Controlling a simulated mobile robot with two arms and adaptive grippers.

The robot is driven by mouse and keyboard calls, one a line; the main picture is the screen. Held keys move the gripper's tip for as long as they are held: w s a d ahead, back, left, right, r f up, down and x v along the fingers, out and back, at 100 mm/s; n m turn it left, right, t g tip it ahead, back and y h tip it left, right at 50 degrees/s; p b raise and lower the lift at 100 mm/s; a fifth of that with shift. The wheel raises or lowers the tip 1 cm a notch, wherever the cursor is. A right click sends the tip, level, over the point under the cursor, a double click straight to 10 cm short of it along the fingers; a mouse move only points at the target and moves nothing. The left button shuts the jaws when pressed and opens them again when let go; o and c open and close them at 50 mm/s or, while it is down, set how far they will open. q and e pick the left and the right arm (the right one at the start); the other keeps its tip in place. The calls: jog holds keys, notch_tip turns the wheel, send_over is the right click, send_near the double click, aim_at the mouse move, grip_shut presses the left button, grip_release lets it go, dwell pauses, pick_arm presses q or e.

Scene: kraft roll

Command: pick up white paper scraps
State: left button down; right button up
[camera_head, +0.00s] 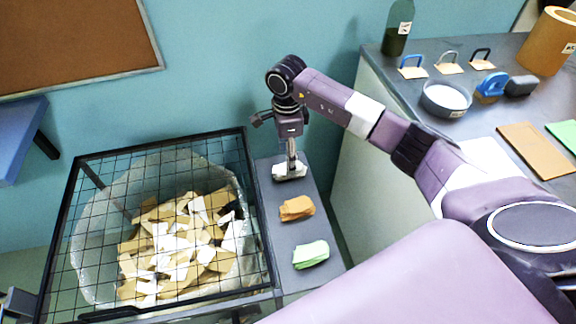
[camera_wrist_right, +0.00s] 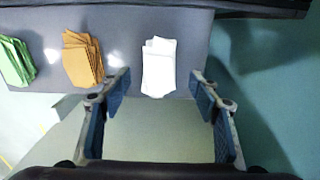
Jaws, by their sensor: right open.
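A small stack of white paper scraps (camera_head: 290,170) lies at the far end of a narrow grey shelf. In the right wrist view the white paper scraps (camera_wrist_right: 159,67) lie just beyond and between the open fingers. My right gripper (camera_head: 290,158) points down over the white scraps in the head view. In the right wrist view my right gripper (camera_wrist_right: 160,88) is open, with blue pads apart and nothing between them. Its fingertips partly hide the scraps in the head view. My left gripper is not clearly visible.
Orange scraps (camera_head: 297,208) and green scraps (camera_head: 310,254) lie on the same grey shelf (camera_head: 275,232). A black wire-mesh bin (camera_head: 262,215) with a liner and many paper pieces stands to the left. A counter (camera_head: 440,125) with a bowl (camera_head: 446,99) and bottle (camera_head: 397,30) is at right.

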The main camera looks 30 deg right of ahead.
aim_at(278, 172)
jog(key=shift+s+f+p, duration=0.3)
jog(key=shift+f+p, duration=0.2)
jog(key=shift+f, duration=0.4)
jog(key=f, duration=0.2)
jog(key=shift+w+f, duration=0.2)
jog(key=shift+f, duration=0.2)
jog(key=shift+d+f, duration=0.1)
jog(key=shift+f, duration=0.25)
jog(key=c, duration=1.2)
pick_arm(q)
jog(key=shift+s+a+r, duration=0.2)
jog(key=shift+s+r, duration=0.35)
jog(key=shift+r, duration=0.2)
pick_arm(e)
jog(key=shift+c, duration=0.2)
